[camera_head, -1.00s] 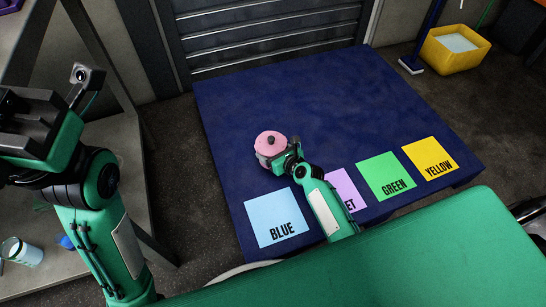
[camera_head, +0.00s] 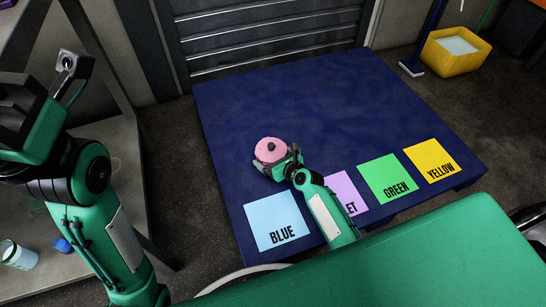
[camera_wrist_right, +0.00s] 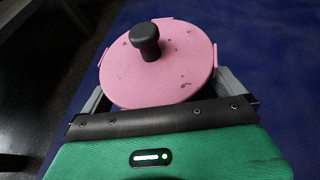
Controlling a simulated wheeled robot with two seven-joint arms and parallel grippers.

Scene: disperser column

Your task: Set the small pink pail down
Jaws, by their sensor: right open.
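The small pink pail (camera_head: 270,150) has a round pink lid with a black knob. It is upright at the left part of the dark blue table, beyond the blue card. It fills the upper middle of the right wrist view (camera_wrist_right: 160,75). My right gripper (camera_head: 270,163) is open around the pail, with a grey finger on each side of it. Whether the fingers touch it, and the pail's underside, cannot be seen. My left gripper (camera_head: 18,108) is at the left edge of the head view, away from the table; its jaws are not clear.
The dark blue table (camera_head: 320,100) is bare behind the pail. Along its near edge lie blue (camera_head: 277,220), violet (camera_head: 348,190), green (camera_head: 386,176) and yellow (camera_head: 432,158) cards; my right arm partly covers the violet one. A yellow bin (camera_head: 450,60) stands on the floor at the back right.

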